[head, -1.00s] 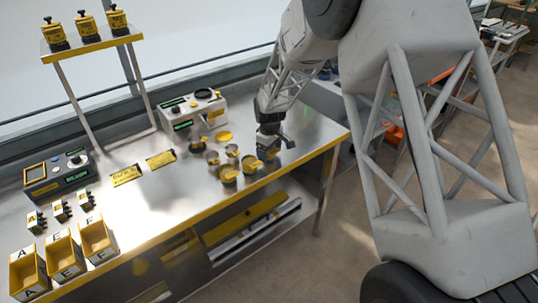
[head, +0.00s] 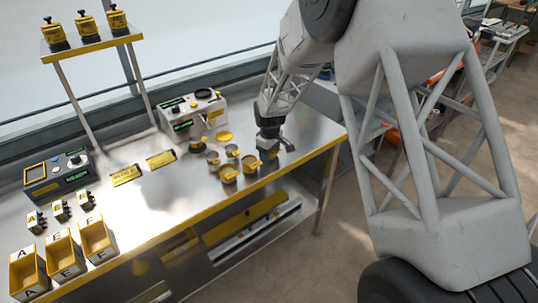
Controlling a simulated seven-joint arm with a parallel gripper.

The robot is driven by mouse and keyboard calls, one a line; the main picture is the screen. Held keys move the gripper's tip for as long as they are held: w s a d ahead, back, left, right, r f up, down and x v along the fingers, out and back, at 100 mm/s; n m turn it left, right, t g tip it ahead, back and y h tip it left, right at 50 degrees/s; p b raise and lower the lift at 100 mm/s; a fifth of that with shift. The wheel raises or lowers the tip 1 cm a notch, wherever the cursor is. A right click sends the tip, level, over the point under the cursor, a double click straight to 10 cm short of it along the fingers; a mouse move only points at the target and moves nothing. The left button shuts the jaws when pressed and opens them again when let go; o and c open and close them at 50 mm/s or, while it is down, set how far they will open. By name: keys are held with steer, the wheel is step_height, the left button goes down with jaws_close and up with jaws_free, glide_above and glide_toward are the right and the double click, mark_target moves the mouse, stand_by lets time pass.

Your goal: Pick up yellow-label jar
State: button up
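Three yellow jars with black tops stand upright in a row on the raised shelf at the upper left: a left jar (head: 53,35), a middle jar (head: 87,26) and a right jar (head: 116,18). They are too small for me to read their labels or tell which one is meant. My gripper (head: 275,150) hangs low over the right part of the bench, among small yellow cups (head: 229,173), far to the right of the jars. Its fingers are small and dark, and I cannot tell whether they are open or touching a cup.
The shelf (head: 95,44) stands on thin posts above the bench (head: 185,200). A grey scale-like device (head: 192,112) is between shelf and gripper. A control box (head: 57,175) and yellow bins (head: 98,238) stand at the left. The bench middle is mostly clear.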

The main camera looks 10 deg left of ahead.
steer(key=c, duration=0.3)
steer(key=shift+r, duration=0.1)
steer(key=shift+r, duration=0.65)
step_height(320, 180, up, 2)
steer(key=s+d, duration=0.2)
steer(key=s, duration=0.3)
steer(key=s+d+r, duration=0.1)
steer(key=s, duration=0.4)
steer(key=s+d, duration=0.2)
steer(key=s, duration=0.3)
steer(key=shift+d+r, duration=0.3)
steer(key=shift+d, duration=0.05)
steer(key=shift+w+f, duration=0.1)
